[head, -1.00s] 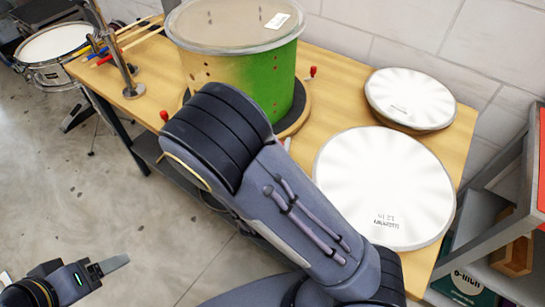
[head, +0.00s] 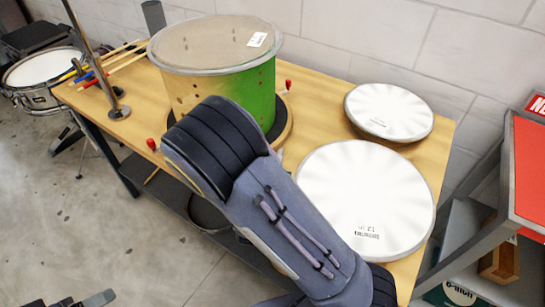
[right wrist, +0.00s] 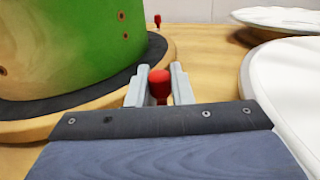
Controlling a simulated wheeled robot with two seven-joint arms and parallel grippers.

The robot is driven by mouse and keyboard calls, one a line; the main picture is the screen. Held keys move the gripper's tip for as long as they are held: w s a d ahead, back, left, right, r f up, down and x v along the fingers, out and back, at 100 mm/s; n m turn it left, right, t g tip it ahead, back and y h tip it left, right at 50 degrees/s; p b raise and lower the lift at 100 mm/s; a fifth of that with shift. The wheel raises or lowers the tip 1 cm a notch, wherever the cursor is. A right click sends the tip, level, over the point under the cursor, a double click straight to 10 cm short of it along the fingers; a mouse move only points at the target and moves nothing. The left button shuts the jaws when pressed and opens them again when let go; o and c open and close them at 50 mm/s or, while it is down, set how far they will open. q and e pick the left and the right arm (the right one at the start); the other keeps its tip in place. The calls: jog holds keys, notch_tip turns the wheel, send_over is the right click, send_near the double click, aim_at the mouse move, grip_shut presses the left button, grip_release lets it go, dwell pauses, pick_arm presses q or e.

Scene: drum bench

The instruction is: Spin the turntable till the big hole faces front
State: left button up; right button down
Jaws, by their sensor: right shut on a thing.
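A green and tan drum shell (head: 228,92) with a clear top and a white label stands on a round wooden turntable (head: 283,122) at the back of the bench. Small holes show in its tan side; I see no big hole. Red knobs stand at the turntable's left (head: 151,144) and right (head: 288,85). My right gripper (right wrist: 160,88) is shut on another red knob (right wrist: 159,80) at the turntable's near edge. In the head view my arm hides this grip. Only a tip of my left gripper (head: 97,299) shows at the bottom left edge.
Two white drum heads, a larger (head: 365,215) and a smaller (head: 390,108), lie to the right of the turntable. A metal stand (head: 118,112) and drumsticks are at the left. A shelf (head: 512,190) with a red top stands at the far right.

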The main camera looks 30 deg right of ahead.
jog(key=c, duration=1.3)
grip_release()
jog(key=shift+c, duration=0.2)
jog(key=shift+a, duration=0.1)
jog(key=v, duration=0.7)
jog(key=shift+s+a+b, duration=0.15)
jog(key=shift+s+b, duration=0.15)
